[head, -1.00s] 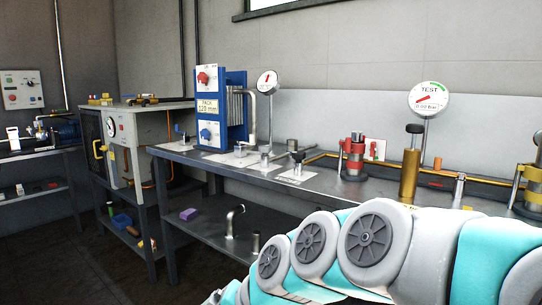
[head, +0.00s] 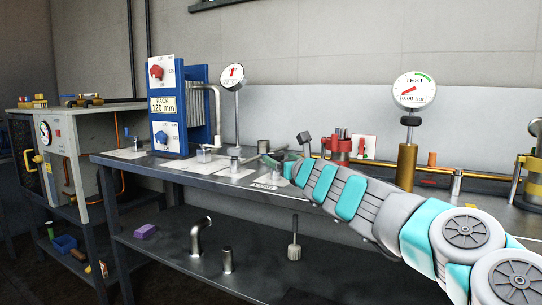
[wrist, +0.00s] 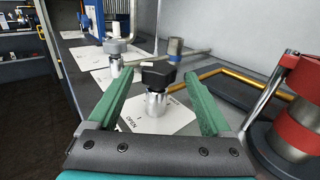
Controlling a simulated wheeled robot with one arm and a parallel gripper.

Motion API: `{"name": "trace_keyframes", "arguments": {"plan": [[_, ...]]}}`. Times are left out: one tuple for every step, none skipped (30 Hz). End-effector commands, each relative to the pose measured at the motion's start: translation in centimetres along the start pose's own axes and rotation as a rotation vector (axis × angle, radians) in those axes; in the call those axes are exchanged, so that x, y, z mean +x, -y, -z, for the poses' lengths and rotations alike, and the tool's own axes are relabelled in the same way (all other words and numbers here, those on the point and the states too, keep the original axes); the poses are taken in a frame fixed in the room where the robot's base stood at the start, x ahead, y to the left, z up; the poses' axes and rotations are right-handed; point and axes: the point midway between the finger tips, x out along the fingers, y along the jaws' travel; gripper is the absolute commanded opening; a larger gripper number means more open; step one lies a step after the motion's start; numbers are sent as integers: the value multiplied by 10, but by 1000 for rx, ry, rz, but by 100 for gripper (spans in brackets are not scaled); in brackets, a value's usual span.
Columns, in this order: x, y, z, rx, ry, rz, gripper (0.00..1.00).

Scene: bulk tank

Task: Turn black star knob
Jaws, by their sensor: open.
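The black star knob (wrist: 157,75) sits on top of a short chrome valve body (wrist: 157,104) in the wrist view. The valve stands on a white plate (wrist: 178,122) with "OPEN" printed on it. My gripper (wrist: 160,77) is open, with one green finger on each side of the knob in that view. Clear gaps show between the knob and both fingers. I cannot tell whether the tips reach the knob's depth. In the head view my gripper (head: 280,163) is low over the bench, and the knob is largely hidden there.
The steel bench (head: 235,186) carries a blue plate pack (head: 196,110) and several other valves to the left. A red-banded cylinder (wrist: 296,120) stands close on the right in the wrist view. A brass cylinder (head: 406,166) and test gauge (head: 414,90) stand farther right.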

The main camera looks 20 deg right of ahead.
Motion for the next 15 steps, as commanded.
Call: {"name": "trace_keyframes", "arguments": {"plan": [[7,-1,1,-3,-2,-1,83],[12,-2,0,-5,-1,-2,83],[17,-2,0,-6,-1,-1,83],[21,-1,0,-6,-1,0,83],[25,0,0,-6,-2,1,83],[30,-1,1,-5,-2,0,83],[34,-2,0,-5,-1,-2,83],[38,-2,0,-6,-1,-4,83],[42,-2,0,-6,0,-4,83],[44,-2,0,-7,0,-4,83],[47,-2,-1,-7,0,-3,83],[50,-2,-1,-7,0,-3,83],[53,-2,0,-6,0,-2,83],[55,-1,0,-6,-1,-2,83],[57,-1,0,-6,-1,-1,83]]}}
